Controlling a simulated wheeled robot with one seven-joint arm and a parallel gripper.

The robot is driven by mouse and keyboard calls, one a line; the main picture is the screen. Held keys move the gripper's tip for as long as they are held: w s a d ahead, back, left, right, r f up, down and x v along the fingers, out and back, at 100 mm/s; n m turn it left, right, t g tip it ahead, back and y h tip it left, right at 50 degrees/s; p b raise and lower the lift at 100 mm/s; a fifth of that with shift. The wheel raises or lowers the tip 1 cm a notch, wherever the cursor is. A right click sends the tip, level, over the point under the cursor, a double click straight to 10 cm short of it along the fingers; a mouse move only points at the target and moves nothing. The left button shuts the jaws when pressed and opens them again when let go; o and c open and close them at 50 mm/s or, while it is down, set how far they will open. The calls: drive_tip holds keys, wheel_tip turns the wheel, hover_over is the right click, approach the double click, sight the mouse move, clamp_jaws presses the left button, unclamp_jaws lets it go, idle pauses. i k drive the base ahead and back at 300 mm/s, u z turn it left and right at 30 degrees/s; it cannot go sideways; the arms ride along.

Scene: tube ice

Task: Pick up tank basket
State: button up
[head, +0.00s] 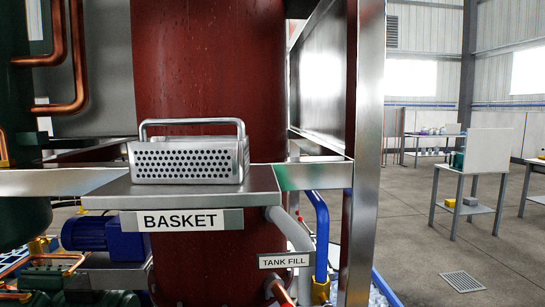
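The tank basket (187,161) is a silver metal box with rows of round holes in its front and a raised bar handle across its top. It sits upright on a small metal shelf (112,194) labelled "BASKET", in the head view left of centre. A dark red tank stands right behind it. My gripper is not in view, and nothing is seen touching the basket.
A steel frame post (363,150) rises right of the shelf, with crossbars beside it. The red tank (210,70) blocks the back. A blue pipe (321,240) and a "TANK FILL" sign (285,261) are below right. Open floor (425,250) lies right.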

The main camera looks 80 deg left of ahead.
sight(179, 159)
drive_tip(key=u, duration=0.05)
drive_tip(key=i, duration=0.8)
drive_tip(key=u, duration=2.8)
